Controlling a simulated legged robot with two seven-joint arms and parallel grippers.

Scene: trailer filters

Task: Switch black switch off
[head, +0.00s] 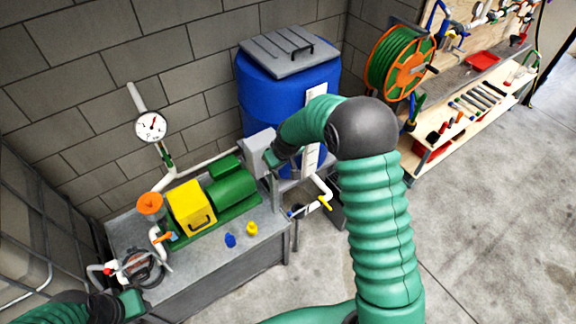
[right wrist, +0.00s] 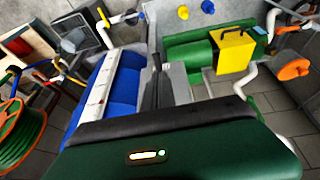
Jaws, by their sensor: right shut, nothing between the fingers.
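A grey switch box (head: 257,150) stands at the right end of the pump bench, in front of the blue barrel. I cannot make out the black switch itself; my right gripper (head: 271,160) covers part of the box. My right gripper is at the box's right side, shut and empty. In the right wrist view its dark fingers (right wrist: 157,68) are together in front of the grey box (right wrist: 178,84); I cannot tell whether they touch it. My left gripper (head: 128,303) is low at the left, near the bench's front left corner; its fingers are not clear.
The bench (head: 262,236) carries a green pump with a yellow cover (head: 191,207), a gauge (head: 151,126), pipes and small blue and yellow knobs. The blue barrel (head: 285,100) stands behind. A hose reel (head: 395,62) and tool bench are at right. The floor at lower right is clear.

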